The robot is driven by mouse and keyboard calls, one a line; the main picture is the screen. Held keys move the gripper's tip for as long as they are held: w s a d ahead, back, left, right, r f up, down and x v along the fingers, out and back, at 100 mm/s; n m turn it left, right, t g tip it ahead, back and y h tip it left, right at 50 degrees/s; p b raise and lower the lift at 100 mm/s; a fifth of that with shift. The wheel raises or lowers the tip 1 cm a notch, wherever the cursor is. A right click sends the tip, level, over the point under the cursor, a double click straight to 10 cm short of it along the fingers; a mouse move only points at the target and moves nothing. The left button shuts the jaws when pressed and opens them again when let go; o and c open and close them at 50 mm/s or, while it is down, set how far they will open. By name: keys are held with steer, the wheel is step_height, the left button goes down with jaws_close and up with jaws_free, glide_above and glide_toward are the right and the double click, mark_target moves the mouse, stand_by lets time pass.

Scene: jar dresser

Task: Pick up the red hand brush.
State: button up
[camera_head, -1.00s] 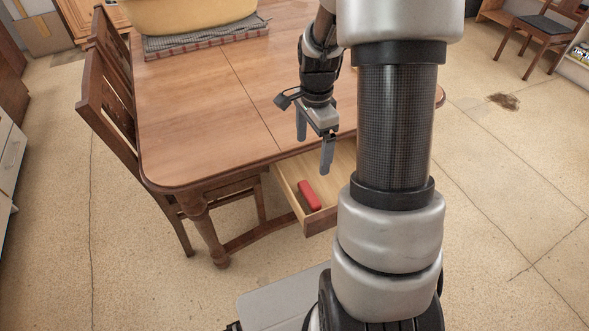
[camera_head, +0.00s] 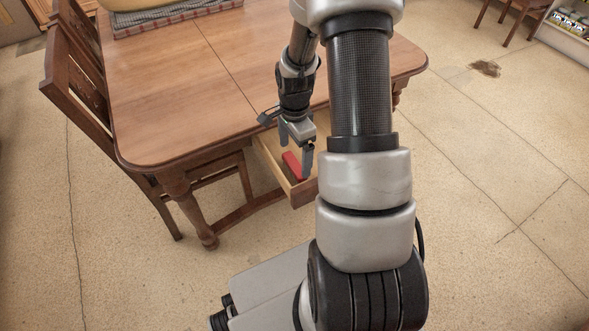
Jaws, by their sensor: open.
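The red hand brush (camera_head: 292,164) lies in the open drawer (camera_head: 269,163) under the edge of the wooden table. Only a red block-like part of it shows, and its right side is partly hidden by my gripper. My gripper (camera_head: 294,160) points down over the drawer, just above or beside the brush. Its fingers are apart with nothing held between them. I cannot tell whether a finger touches the brush. My arm hides the right part of the drawer.
The wooden table (camera_head: 175,85) has a clear top near me, with a folded cloth (camera_head: 165,22) at its far end. A wooden chair (camera_head: 85,90) stands at its left. The speckled floor (camera_head: 120,270) is open at the front left.

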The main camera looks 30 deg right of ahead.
mark_target(294, 164)
step_height(294, 164, down, 3)
steer(key=shift+f+b, duration=0.1)
steer(key=shift+b, duration=0.2)
steer(key=c, duration=0.7)
steer(key=shift+c, duration=0.2)
step_height(294, 164, up, 10)
steer(key=p, duration=0.2)
steer(key=shift+p, duration=0.3)
